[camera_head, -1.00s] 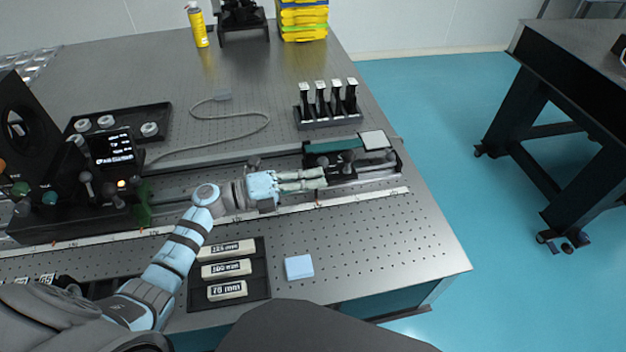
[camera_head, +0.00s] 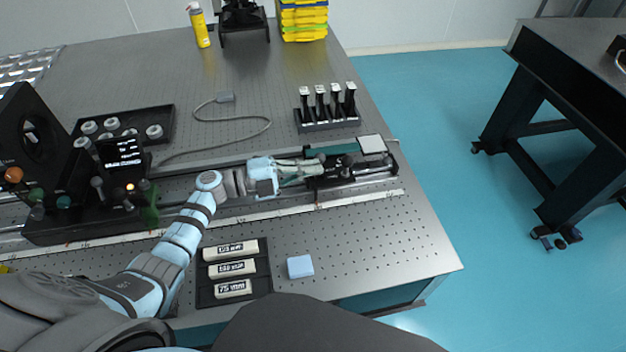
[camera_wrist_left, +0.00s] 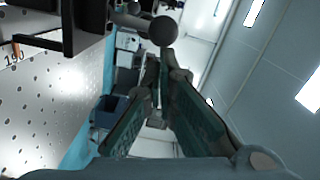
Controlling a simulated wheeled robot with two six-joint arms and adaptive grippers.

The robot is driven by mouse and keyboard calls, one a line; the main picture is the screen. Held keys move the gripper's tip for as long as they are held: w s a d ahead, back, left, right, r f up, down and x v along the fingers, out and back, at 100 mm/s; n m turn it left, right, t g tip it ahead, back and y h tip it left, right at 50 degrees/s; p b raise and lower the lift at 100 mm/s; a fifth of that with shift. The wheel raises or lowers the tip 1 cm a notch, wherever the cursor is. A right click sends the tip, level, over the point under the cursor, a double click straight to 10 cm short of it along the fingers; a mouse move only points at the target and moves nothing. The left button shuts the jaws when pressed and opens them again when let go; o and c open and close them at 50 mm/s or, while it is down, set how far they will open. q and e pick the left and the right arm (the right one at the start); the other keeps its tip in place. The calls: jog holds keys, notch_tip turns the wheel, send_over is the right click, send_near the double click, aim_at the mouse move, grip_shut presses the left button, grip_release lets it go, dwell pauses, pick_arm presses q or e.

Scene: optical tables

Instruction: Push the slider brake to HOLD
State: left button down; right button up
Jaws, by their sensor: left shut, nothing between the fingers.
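The slider (camera_head: 350,171) is a dark carriage on the long rail (camera_head: 225,199), near the right end of the table. A dark ball knob (camera_wrist_left: 163,31) on a short lever shows close up in the left wrist view, just above my fingertips; I cannot tell whether they touch it. Any HOLD marking is too small to read. My left gripper (camera_head: 322,169) is shut and empty, with its green fingers pointing right along the rail at the carriage's left side. The fingers also show in the left wrist view (camera_wrist_left: 158,68). My right gripper is out of view.
Behind the rail are a green strip with a white pad (camera_head: 371,144) and a rack of black holders (camera_head: 327,110). A black control box (camera_head: 122,160) stands at left. In front are a tray of labelled blocks (camera_head: 234,292) and a blue pad (camera_head: 300,266).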

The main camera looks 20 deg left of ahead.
pick_arm(q)
jog(key=s+a+r+n+p, duration=0.2)
jog(key=s+a+r+p, duration=0.1)
jog(key=s+a, duration=0.4)
jog(key=shift+s+a+r+p, duration=0.3)
jog(key=shift+a, duration=0.15)
dwell(0.4)
jog(key=shift+f, duration=0.1)
